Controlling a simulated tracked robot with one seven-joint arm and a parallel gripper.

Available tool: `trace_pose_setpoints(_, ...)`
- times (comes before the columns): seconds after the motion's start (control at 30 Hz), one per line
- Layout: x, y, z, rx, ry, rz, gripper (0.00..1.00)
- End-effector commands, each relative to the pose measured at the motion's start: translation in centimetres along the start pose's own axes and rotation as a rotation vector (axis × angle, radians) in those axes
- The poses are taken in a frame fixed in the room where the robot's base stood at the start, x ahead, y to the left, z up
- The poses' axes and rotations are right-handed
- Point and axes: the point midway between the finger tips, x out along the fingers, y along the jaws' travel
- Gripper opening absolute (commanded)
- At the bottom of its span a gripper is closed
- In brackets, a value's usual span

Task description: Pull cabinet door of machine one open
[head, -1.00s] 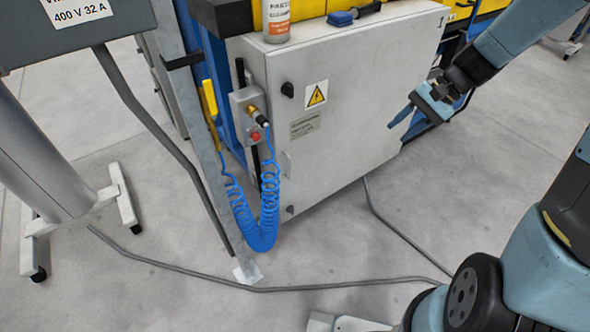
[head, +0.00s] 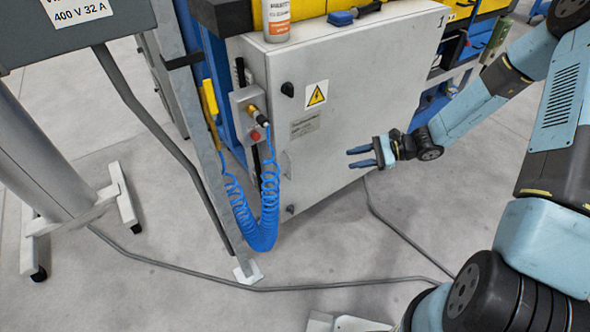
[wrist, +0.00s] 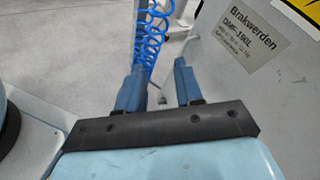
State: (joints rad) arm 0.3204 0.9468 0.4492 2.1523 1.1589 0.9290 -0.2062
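The cabinet door (head: 345,130) is the light grey front panel of machine one, marked "1" at its top right corner. It looks shut. A small pale handle (head: 286,162) sits low on its left edge, with dark round latches above and below. My gripper (head: 360,158) is in front of the door's lower middle, right of the handle, with its two blue fingers apart and pointing left. In the wrist view my gripper (wrist: 155,85) is open with nothing between the fingers, and the door (wrist: 275,95) is along the right. The handle cannot be made out clearly there.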

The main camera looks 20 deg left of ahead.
Motion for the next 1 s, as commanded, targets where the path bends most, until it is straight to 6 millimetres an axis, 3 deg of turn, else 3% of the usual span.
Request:
trace_pose_setpoints(0.6, 8.1, 2.0, -8.5, 0.389, -0.206, -0.329, 0.36)
trace_pose_setpoints(0.8, 9.7, 2.5, -10.1, 0.474, -0.24, -0.398, 0.36)
trace_pose_setpoints(1.0, 10.4, 2.5, -10.5, 0.499, -0.25, -0.418, 0.36)
